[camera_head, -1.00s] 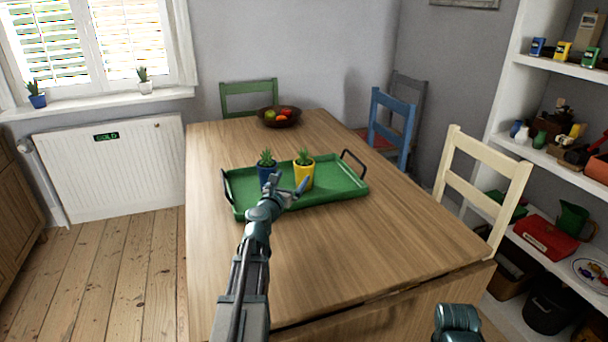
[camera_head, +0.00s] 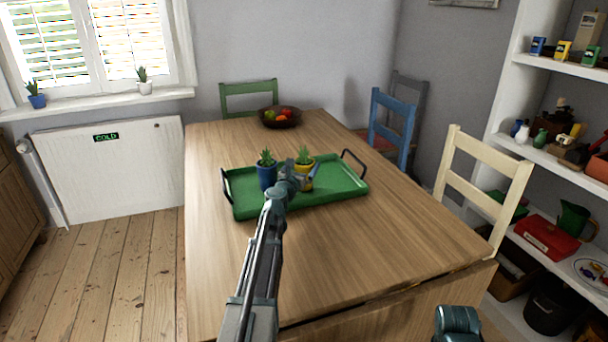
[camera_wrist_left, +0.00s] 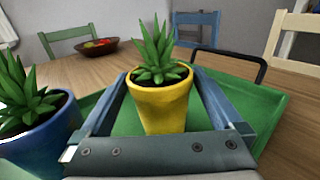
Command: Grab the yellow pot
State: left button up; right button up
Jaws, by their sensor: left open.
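The yellow pot (camera_head: 303,165) with a spiky green plant stands upright on the green tray (camera_head: 341,187) on the table. My left gripper (camera_head: 302,179) is at the pot and partly hides it in the head view. In the left wrist view the yellow pot (camera_wrist_left: 160,106) sits between the two open fingers of my left gripper (camera_wrist_left: 161,78), one finger on each side. Whether either finger touches the pot I cannot tell. My right gripper is out of view; only a piece of my right arm shows at the bottom edge.
A blue pot (camera_head: 266,177) with a similar plant stands close left of the yellow pot, also in the left wrist view (camera_wrist_left: 45,143). The tray has raised black handles (camera_head: 355,158). A fruit bowl (camera_head: 279,118) stands at the table's far end. The near tabletop is clear.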

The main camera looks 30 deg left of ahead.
aim_at(303, 157)
pick_arm(q)
grip_shut()
dwell(0.5)
jog(key=shift+r, duration=0.1)
jog(key=shift+r+p, duration=0.45)
jog(key=shift+p, duration=0.1)
notch_tip(303, 157, up, 3)
jog(key=p, duration=0.2)
jog(key=shift+f+p, duration=0.15)
jog(key=shift+p, duration=0.2)
jog(key=s+d+r+p, duration=0.1)
jog(key=s+d, duration=0.9)
jog(key=d, duration=0.2)
jog(key=shift+s+r, duration=0.15)
jog(key=shift+s, duration=0.15)
